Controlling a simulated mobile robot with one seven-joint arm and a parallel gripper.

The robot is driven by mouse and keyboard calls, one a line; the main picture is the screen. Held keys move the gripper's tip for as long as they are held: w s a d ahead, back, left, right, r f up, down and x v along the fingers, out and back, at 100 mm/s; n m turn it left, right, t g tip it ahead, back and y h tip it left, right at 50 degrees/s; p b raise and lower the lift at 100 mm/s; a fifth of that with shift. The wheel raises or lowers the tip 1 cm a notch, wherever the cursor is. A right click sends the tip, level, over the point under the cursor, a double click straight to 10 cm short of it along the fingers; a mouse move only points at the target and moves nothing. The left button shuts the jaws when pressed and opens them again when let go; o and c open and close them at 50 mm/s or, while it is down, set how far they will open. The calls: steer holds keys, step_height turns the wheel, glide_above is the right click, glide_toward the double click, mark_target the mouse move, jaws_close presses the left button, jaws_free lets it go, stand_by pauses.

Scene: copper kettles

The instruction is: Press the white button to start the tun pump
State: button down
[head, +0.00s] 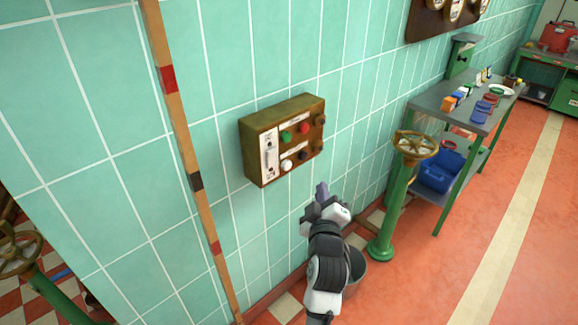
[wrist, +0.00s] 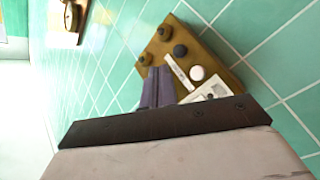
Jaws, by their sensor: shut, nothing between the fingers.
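The white button (head: 287,166) sits in the lower row of a brown control box (head: 252,152) on the green tiled wall. In the wrist view the white button (wrist: 197,73) shows on the box (wrist: 226,74), just right of my fingers. My gripper (head: 322,190) is shut and empty, below and to the right of the box in the head view. Its closed purple-grey fingers also show in the wrist view (wrist: 158,82), overlapping the box in the picture. They look apart from the white button; the exact gap to the panel cannot be told.
The box also bears a green button (head: 286,136), a red button (head: 304,127), dark knobs and a white lever plate (head: 269,155). A green valve stand (head: 388,215) is at right. A striped pole (head: 182,120) leans at left.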

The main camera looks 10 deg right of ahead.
steer(key=w+a+p, duration=0.1)
steer(key=w+a, duration=0.3)
steer(key=w, duration=0.3)
steer(key=shift+a, duration=0.4)
steer(key=shift+w, duration=0.2)
stand_by(1.6)
steer(key=shift+w+a, duration=0.25)
steer(key=shift+w+a, duration=0.25)
steer(key=shift+w, duration=0.15)
stand_by(0.7)
steer(key=shift+s+d, duration=0.1)
stand_by(0.3)
steer(key=shift+s+d+p, duration=0.4)
steer(key=shift+s, duration=0.25)
steer(key=shift+s+d, duration=0.7)
steer(key=shift+s, duration=0.35)
steer(key=shift+s+d, duration=0.7)
steer(key=shift+s, duration=0.35)
